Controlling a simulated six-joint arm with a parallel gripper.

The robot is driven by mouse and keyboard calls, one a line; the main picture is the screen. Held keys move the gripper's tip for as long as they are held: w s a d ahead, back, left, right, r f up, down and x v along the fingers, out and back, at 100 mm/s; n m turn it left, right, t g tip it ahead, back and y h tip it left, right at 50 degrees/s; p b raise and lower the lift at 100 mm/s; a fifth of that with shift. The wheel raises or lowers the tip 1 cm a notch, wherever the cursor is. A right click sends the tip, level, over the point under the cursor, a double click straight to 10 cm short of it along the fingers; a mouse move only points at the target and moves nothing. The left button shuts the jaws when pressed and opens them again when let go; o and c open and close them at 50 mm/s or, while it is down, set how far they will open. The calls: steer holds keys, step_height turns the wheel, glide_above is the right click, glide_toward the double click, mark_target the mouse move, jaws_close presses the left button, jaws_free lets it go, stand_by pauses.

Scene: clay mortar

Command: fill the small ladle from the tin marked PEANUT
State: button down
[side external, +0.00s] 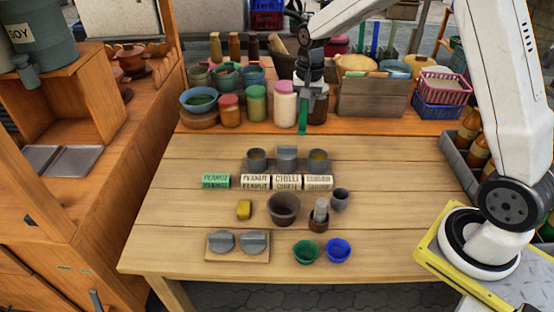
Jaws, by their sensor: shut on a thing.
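My gripper (307,100) hangs over the back of the table, behind and above the row of tins. It is shut on a narrow green thing (303,122) that points down; I cannot tell whether this is the small ladle. A grey tin (257,160) stands behind a pale block (256,183) marked PEANUT. It looks open at the top, but its contents are too small to make out. A separate green block (215,181), also marked PEANUT, lies left of it.
The CHILLI block (287,183) fronts a middle tin that looks covered. A right tin (318,162) stands beside it. A brown mortar (284,209), a yellow block (244,210), a green bowl (305,252) and a blue bowl (338,250) stand in front. Jars crowd the back.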

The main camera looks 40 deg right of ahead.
steer(key=w+a, duration=0.5)
steer(key=w, duration=0.7)
steer(key=shift+t+y, duration=0.3)
steer(key=shift+w+a+f, duration=0.1)
steer(key=shift+f, duration=1.4)
steer(key=shift+w+a+f, duration=0.1)
steer(key=shift+f, duration=1.35)
steer(key=shift+f, duration=0.15)
steer(key=shift+f, duration=4.15)
steer(key=shift+f, duration=0.45)
steer(key=shift+r, duration=0.15)
step_height(320, 180, up, 6)
